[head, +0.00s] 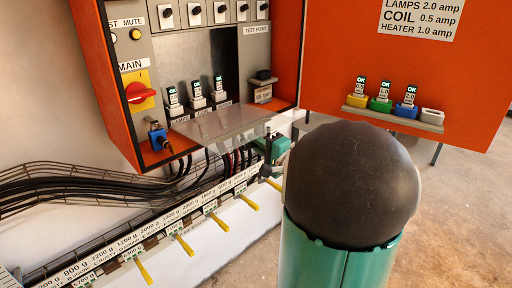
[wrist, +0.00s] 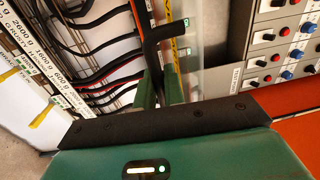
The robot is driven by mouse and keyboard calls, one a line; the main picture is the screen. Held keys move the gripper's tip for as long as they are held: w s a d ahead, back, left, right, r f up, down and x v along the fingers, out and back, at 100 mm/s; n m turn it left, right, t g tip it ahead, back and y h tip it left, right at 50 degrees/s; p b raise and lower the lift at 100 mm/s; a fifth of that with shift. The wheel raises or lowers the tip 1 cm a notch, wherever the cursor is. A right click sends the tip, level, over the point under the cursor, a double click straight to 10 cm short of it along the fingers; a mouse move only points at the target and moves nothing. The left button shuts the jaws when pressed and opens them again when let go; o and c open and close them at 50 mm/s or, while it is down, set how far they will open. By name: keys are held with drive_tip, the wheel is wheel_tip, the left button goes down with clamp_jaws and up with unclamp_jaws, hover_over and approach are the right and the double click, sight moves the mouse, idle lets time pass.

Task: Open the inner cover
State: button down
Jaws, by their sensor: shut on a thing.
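The inner cover (head: 215,124) is a clear, greyish panel. In the head view it juts outward from the lower opening of the orange cabinet, tilted nearly flat. In the wrist view the clear panel (wrist: 200,45) stands beside the black handle (wrist: 165,36). My gripper (wrist: 159,88) is shut on this handle, with a green finger on each side of it. In the head view my gripper (head: 272,150) is at the panel's outer right corner, partly hidden behind my own arm.
The orange cabinet (head: 106,80) holds a red main switch (head: 140,93) and OK-tagged fuses (head: 197,92). Its orange door (head: 340,60) is swung open to the right. Black cables (head: 90,185) and a labelled rail with yellow tabs (head: 183,245) lie below.

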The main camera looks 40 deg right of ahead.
sight(255, 131)
drive_tip(key=shift+g, duration=0.9)
drive_tip(key=r, duration=0.6)
drive_tip(key=shift+w+r, duration=0.1)
drive_tip(key=shift+w, duration=0.2)
drive_tip(key=c, duration=1.8)
unclamp_jaws()
drive_tip(key=s, duration=1.3)
drive_tip(key=shift+s+d+r, duration=0.2)
drive_tip(key=shift+s+r, duration=0.2)
